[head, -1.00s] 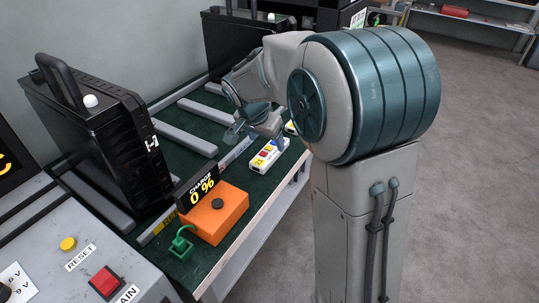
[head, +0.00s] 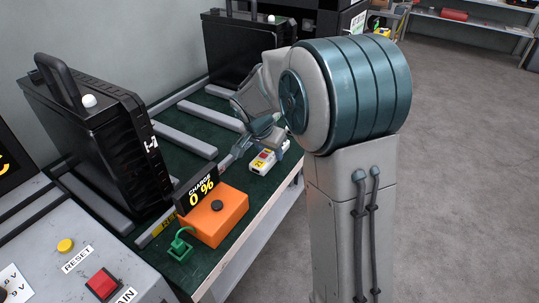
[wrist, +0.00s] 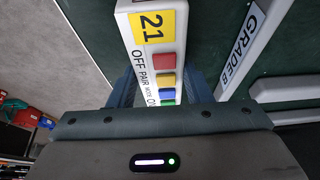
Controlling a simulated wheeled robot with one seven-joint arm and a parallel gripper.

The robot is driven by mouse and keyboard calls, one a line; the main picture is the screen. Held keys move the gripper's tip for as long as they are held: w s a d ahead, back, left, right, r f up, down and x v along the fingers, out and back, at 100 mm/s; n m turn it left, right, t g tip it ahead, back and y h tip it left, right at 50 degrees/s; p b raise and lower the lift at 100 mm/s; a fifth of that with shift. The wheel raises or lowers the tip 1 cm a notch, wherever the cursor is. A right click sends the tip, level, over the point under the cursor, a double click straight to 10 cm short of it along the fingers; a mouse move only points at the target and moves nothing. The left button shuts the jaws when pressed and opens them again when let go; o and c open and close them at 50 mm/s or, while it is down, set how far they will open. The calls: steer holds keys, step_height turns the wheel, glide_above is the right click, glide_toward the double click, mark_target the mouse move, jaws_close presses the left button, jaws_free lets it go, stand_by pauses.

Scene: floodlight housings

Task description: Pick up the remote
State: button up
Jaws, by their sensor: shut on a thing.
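The remote (head: 262,162) is white with a yellow "21" label and coloured buttons. In the head view it is at the front edge of the green bench, partly hidden by my gripper (head: 264,151). In the wrist view the remote (wrist: 150,45) runs down from the top centre between the two fingers of my gripper (wrist: 163,90). The red, yellow and blue buttons show, and a bit of green at the palm's edge. My gripper is shut on the remote's sides. I cannot tell whether the remote is clear of the bench top.
An orange charger box (head: 222,213) with a "0 %" sign stands nearer on the bench, beside a green plug (head: 180,246). Black cases (head: 105,150) stand along the wall side. A grey panel (head: 45,245) with buttons is at lower left. The floor at right is clear.

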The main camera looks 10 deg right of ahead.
mark_target(272, 153)
steer(key=shift+r, duration=0.6)
steer(key=r, duration=0.1)
steer(key=r+p, duration=0.1)
steer(key=r, duration=0.1)
steer(key=shift+s+d+r, duration=0.15)
steer(key=shift+d+r, duration=0.15)
steer(key=shift+d, duration=0.05)
steer(key=s+d+r+p, duration=0.1)
steer(key=s+d+r, duration=0.4)
steer(key=d, duration=0.4)
steer(key=shift+s+d+r, duration=0.15)
steer(key=shift+r, duration=0.45)
